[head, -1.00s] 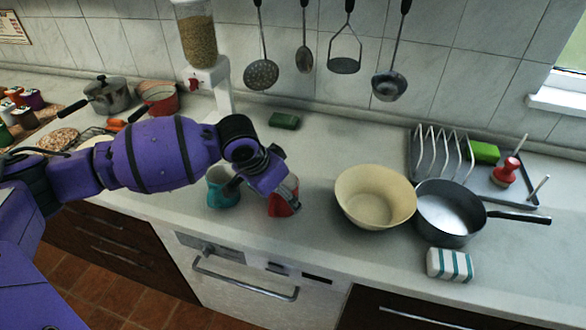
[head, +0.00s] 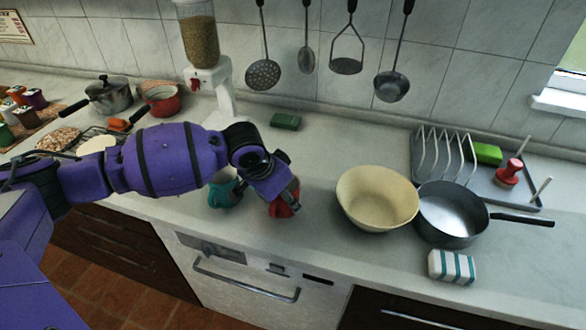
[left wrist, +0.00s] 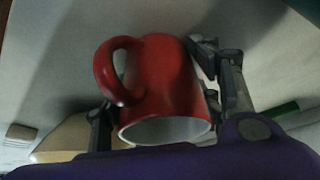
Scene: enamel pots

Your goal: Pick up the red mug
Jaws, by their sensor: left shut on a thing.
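The red mug (head: 286,205) is on the counter in the head view, partly hidden behind my left gripper (head: 283,196). In the left wrist view the red mug (left wrist: 165,85) fills the middle, with its handle to the left and its pale open rim toward the bottom. My left gripper (left wrist: 160,95) has a finger on each side of the mug and is shut on it. I cannot tell for sure whether the mug touches the counter. My right gripper is not in view.
A teal mug (head: 222,193) stands just left of the red mug, partly covered by my arm. A cream bowl (head: 377,198) and a dark pan (head: 452,210) stand to the right. A striped block (head: 452,266) lies near the front edge. A green sponge (head: 286,121) lies behind.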

